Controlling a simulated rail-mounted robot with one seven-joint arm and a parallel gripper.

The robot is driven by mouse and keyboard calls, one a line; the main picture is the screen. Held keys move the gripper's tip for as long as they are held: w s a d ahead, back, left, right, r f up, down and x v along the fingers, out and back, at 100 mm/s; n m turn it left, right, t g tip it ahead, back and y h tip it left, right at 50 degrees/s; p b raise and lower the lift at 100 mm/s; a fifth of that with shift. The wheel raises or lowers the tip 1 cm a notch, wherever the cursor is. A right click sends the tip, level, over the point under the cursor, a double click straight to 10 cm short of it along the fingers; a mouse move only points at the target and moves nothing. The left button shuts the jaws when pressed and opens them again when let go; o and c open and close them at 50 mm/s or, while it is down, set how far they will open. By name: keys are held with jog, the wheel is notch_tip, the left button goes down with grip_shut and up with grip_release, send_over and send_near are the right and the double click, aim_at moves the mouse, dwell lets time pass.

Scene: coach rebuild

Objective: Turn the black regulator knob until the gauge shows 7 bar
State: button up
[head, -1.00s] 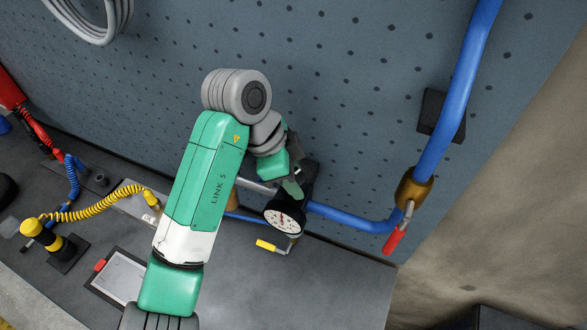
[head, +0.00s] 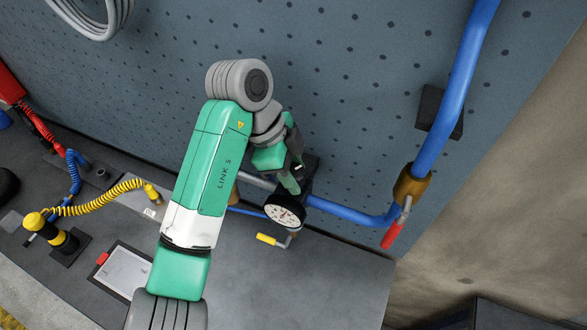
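The round white gauge (head: 284,211) with a black rim sits on the blue pipe line low on the perforated wall. Its needle shows, but the numbers are too small to read. My gripper (head: 291,184) is just above the gauge, at the regulator. A dark part of the regulator (head: 309,165) shows behind and right of my gripper. The black knob is hidden by my gripper, so I cannot tell whether the fingers touch it or are open or shut.
The blue pipe (head: 352,213) runs right to a brass valve with a red lever (head: 392,234). A yellow lever (head: 266,239) is below the gauge. Bench at lower right is clear.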

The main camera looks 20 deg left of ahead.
jog(key=o, duration=0.4)
jog(key=shift+o, duration=0.2)
jog(key=v, duration=0.7)
jog(key=shift+r+p, duration=0.35)
jog(key=shift+p, duration=0.1)
jog(key=shift+a, duration=0.15)
